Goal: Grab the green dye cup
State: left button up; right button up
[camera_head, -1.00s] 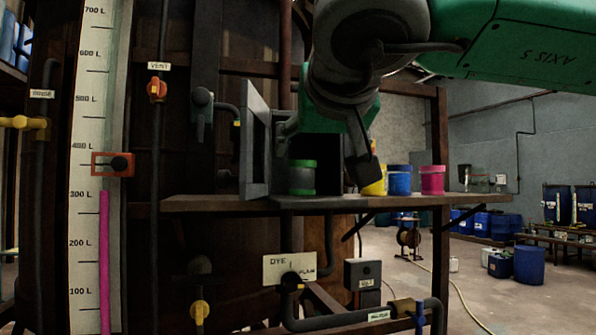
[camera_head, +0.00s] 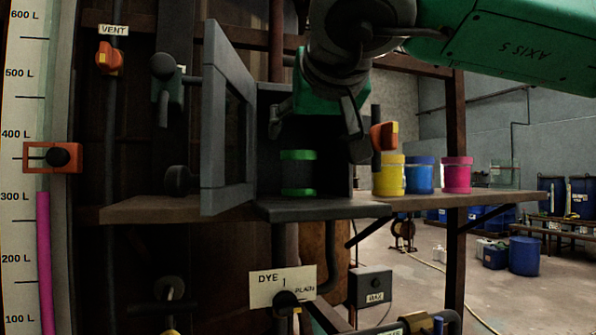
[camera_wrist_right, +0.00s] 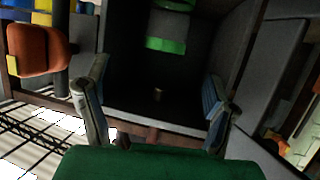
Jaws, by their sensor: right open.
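The green dye cup (camera_head: 298,156) stands upright in a dark open-fronted box (camera_head: 340,180) on the shelf. It has green bands at top and bottom and a dark middle. The box's grey door (camera_head: 213,150) is swung open on the left. My right gripper (camera_head: 322,125) is in front of the box opening, slightly above and right of the cup in the picture. In the right wrist view the gripper (camera_wrist_right: 155,105) is open and empty, its fingers apart. The cup (camera_wrist_right: 166,44) shows beyond them, clear of both fingers. My left gripper is not in view.
Yellow (camera_head: 388,176), blue (camera_head: 419,176) and pink (camera_head: 457,176) cups stand on the shelf (camera_head: 160,207) right of the box. An orange-handled valve (camera_head: 384,136) rises close to my right gripper. A gauge with a pink column (camera_head: 44,260) is at the left.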

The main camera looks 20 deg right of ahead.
aim_at(300, 158)
jog(key=x, duration=0.4)
jog(key=shift+w+d+f, duration=0.1)
jog(key=shift+w+d, duration=0.1)
jog(key=shift+w, duration=0.05)
jog(key=shift+w+a+f+p, duration=0.25)
jog(key=shift+w+p, duration=0.15)
jog(key=shift+w, duration=0.2)
jog(key=x, duration=0.2)
jog(key=p+x, duration=0.1)
jog(key=x, duration=0.1)
jog(key=shift+a, duration=0.35)
jog(key=shift+w, duration=0.1)
jog(key=shift+d, duration=0.25)
jog(key=shift+c, duration=0.8)
jog(key=shift+s+d, duration=0.1)
jog(key=shift+s, duration=0.15)
jog(key=c, duration=1.1)
jog(key=shift+w, duration=0.1)
jog(key=shift+c, duration=0.2)
